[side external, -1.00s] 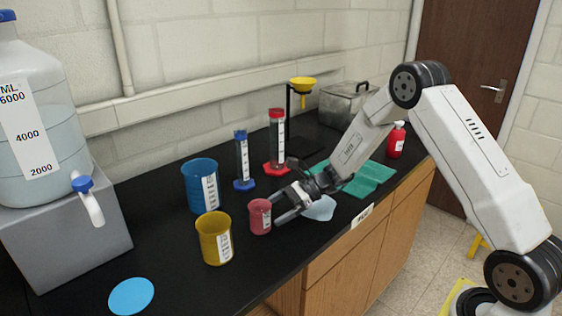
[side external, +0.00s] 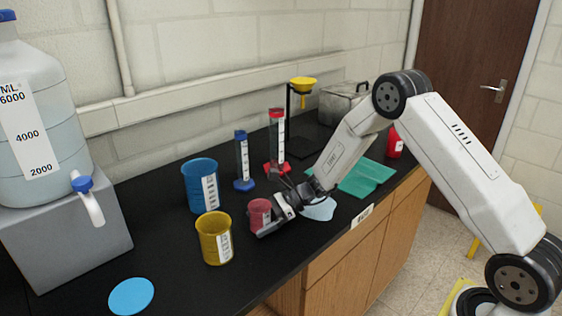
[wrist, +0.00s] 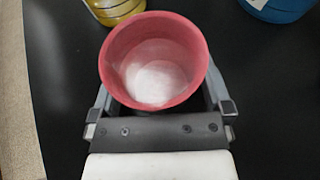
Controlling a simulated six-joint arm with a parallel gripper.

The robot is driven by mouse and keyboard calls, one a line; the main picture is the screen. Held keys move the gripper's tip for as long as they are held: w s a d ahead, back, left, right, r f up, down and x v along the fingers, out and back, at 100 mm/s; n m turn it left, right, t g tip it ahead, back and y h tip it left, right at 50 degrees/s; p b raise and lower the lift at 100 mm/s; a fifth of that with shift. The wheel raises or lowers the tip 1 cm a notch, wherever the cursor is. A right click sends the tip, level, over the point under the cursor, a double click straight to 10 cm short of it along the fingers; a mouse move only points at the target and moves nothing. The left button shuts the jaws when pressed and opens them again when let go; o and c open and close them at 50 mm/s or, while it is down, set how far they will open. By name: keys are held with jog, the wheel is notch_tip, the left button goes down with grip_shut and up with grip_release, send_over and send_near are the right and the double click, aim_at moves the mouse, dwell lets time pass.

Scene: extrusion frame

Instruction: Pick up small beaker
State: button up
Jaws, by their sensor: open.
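The small beaker (side external: 259,214) is red with a white label and stands upright on the black counter. In the wrist view the red beaker (wrist: 154,62) shows from above, with a pale patch at its bottom. My gripper (side external: 270,220) is low at the counter, with its jaws around the beaker. In the wrist view my gripper's fingers (wrist: 160,108) lie to the left and right of the beaker, open. The beaker's rim hides parts of the fingers, and I cannot tell whether they touch it.
A yellow beaker (side external: 214,239) stands close at the front left, and a larger blue beaker (side external: 200,187) behind it. A blue cylinder (side external: 242,162) and a red cylinder (side external: 277,145) stand behind. A blue disc (side external: 131,296) lies on the counter (side external: 165,250), whose front edge is near.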

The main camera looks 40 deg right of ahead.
aim_at(260, 210)
jog(key=c, duration=1.3)
jog(key=shift+o, duration=0.2)
jog(key=shift+r, duration=0.5)
jog(key=shift+r, duration=1.15)
jog(key=s+d+r, duration=0.1)
jog(key=s+r, duration=0.8)
jog(key=s, duration=0.4)
jog(key=shift+s+r, duration=0.35)
jog(key=shift+s, duration=0.05)
jog(key=shift+s+d, duration=0.1)
